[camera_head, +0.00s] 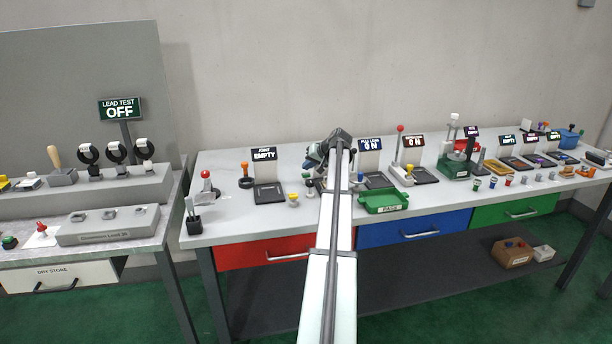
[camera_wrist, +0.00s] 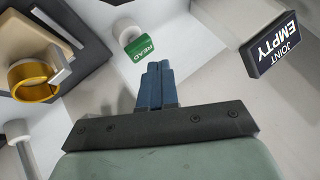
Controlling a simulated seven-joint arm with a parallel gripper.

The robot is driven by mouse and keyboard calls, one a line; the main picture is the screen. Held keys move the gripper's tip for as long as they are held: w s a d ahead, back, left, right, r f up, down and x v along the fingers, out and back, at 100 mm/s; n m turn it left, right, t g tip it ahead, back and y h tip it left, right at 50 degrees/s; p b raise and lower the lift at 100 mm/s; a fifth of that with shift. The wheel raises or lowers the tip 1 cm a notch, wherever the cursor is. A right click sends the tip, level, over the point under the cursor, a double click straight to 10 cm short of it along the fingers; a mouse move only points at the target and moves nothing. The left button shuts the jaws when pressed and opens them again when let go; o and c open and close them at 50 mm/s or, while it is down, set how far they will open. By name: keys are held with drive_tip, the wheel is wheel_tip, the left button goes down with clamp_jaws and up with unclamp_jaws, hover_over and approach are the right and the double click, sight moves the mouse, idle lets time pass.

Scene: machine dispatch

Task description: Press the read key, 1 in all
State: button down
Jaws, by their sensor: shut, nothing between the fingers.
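The read key is a green block (camera_wrist: 140,47) with white "READ" lettering, on a pale round post in the wrist view. My gripper (camera_wrist: 158,66) has its blue fingers shut together and empty. The fingertips appear just below and to the right of the key in the picture, with a small gap between them. In the head view my gripper (camera_head: 317,164) is over the middle of the long bench, beside the "JOINT EMPTY" station. I cannot make out the read key there; my arm covers part of that area.
The "JOINT EMPTY" sign (camera_wrist: 270,43) stands right of the fingers. A gold ring (camera_wrist: 35,80) on a bracket is at left. In the head view, a green tray (camera_head: 384,209) sits right of my arm, and a yellow knob (camera_head: 293,198) stands to its left.

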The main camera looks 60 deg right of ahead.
sight(309, 175)
drive_tip(key=shift+f, duration=0.2)
drive_tip(key=shift+f, duration=0.25)
drive_tip(key=shift+f, duration=0.55)
idle(1.4)
drive_tip(key=shift+r, duration=1)
drive_tip(key=shift+r, duration=2.5)
